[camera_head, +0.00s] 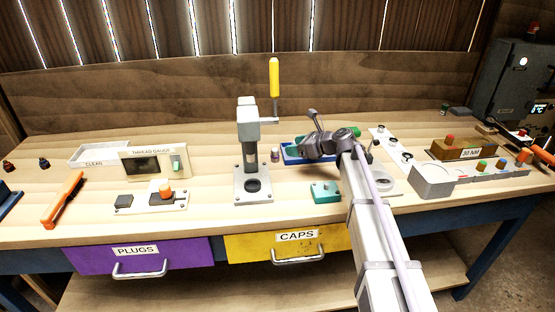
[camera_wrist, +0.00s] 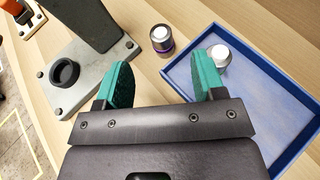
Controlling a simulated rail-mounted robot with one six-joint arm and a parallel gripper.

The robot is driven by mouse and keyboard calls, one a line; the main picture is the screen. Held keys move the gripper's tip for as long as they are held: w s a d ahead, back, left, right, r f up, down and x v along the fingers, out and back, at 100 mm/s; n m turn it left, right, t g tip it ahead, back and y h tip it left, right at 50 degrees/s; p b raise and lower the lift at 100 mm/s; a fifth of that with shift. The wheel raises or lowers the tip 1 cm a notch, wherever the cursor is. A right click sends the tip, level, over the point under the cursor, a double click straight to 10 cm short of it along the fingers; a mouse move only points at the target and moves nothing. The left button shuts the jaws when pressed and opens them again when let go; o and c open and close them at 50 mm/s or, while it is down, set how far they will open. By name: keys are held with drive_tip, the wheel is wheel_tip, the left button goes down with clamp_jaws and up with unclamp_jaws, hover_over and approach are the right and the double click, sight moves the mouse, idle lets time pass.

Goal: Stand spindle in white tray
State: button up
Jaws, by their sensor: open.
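A small dark metal cylinder with a white top and a purple band (camera_wrist: 162,39), which may be the spindle, stands upright on the bench; it also shows in the head view (camera_head: 275,155). A similar pale-topped piece (camera_wrist: 221,54) is in the blue tray, partly hidden by my right finger. My gripper (camera_wrist: 163,80) is open and empty, its teal fingers spread above the bench and the tray's left edge, with the banded cylinder ahead of the gap. The white tray (camera_head: 76,161) marked CLEAN lies at the far left in the head view and looks empty.
A grey press (camera_head: 247,125) with a yellow handle stands left of the blue tray (camera_wrist: 182,72). A thread gauge (camera_head: 153,162) stands in front of the white tray's right side. A teal block (camera_head: 325,192) sits near the front. An orange-handled brush (camera_head: 63,200) lies at left.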

sight(273, 149)
drive_tip(key=b+x, duration=0.1)
drive_tip(key=x, duration=0.3)
drive_tip(key=shift+a+f, duration=0.1)
drive_tip(key=shift+f, duration=0.05)
drive_tip(key=b+x, duration=0.2)
drive_tip(key=x, duration=0.3)
drive_tip(key=shift+f, duration=0.15)
clamp_jaws()
wheel_tip(273, 149, up, 10)
drive_tip(key=p, duration=1)
